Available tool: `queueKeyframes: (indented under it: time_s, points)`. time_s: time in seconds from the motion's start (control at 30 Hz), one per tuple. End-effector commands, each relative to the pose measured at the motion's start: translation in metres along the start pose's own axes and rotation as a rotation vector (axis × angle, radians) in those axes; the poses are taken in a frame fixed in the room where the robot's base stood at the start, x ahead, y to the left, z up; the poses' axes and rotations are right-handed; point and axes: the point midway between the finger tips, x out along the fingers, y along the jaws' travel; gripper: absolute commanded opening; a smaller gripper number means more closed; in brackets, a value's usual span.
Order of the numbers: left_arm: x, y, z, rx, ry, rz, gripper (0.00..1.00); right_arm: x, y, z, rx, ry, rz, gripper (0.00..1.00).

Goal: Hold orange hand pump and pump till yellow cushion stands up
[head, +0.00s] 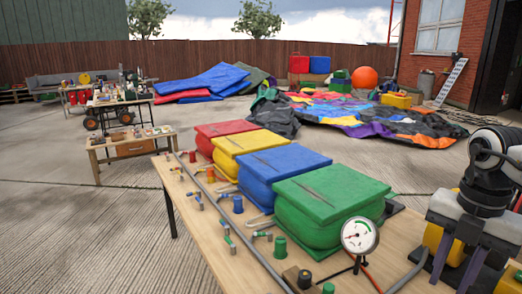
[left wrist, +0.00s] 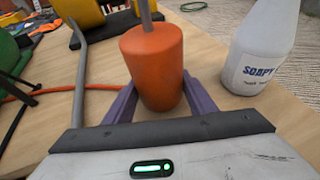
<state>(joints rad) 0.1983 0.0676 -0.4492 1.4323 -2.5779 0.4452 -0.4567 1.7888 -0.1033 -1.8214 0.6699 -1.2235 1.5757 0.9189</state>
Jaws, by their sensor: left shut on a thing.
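The orange hand pump (left wrist: 153,68) is a cylinder with a grey rod at one end, in the middle of the left wrist view. My left gripper (left wrist: 155,95) is shut on it, with a purple finger on each side. In the head view the purple-fingered gripper (head: 458,268) is at the lower right, and the pump does not show there. My right gripper is not in view.
The wooden table (head: 213,230) carries red, yellow, blue and green cushions (head: 330,190) in a row, and a pressure gauge (head: 360,236). A white soapy-water bottle (left wrist: 258,60) stands right of the pump. A grey hose (left wrist: 80,85) and an orange hose (left wrist: 55,90) run to its left.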

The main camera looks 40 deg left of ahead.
Motion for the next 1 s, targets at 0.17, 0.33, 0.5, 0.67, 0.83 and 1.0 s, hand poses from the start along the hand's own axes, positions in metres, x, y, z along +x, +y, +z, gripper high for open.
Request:
queueKeyframes:
  time_s: [0.17,0.33,0.5,0.67,0.83,1.0]
  points:
    - [0.0,0.0,0.0,0.0,0.001,0.0,0.15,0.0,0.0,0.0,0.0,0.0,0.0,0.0]
    - [0.0,0.0,0.0,0.0,0.001,0.0,0.15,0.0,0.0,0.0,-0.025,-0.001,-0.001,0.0]
    - [0.0,0.0,-0.001,0.0,0.001,0.0,0.15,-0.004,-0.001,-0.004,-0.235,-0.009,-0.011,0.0]
    - [0.0,0.0,-0.001,0.0,0.001,0.0,0.15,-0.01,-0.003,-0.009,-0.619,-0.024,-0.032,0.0]
    - [0.0,0.0,-0.001,0.0,0.001,0.0,0.15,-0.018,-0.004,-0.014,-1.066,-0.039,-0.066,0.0]
    - [0.0,0.0,-0.001,0.0,0.001,0.0,0.15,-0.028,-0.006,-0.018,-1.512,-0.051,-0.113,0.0]
